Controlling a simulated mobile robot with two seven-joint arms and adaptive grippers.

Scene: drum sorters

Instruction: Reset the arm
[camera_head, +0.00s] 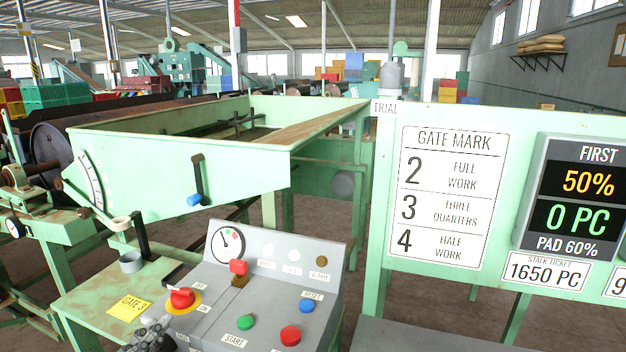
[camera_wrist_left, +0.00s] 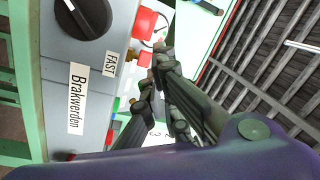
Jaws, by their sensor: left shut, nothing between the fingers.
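My left gripper (camera_head: 150,336) shows at the bottom of the head view, at the lower left corner of the grey control panel (camera_head: 215,282). Only its dark fingers show there. In the left wrist view the fingers (camera_wrist_left: 152,90) are together and hold nothing. The grey panel fills the left of that view, with a black knob (camera_wrist_left: 88,12) beside a FAST label (camera_wrist_left: 111,63). My right gripper is in neither view.
A green drum trough (camera_head: 175,180) stands behind. A sign board (camera_head: 440,197) stands to the right.

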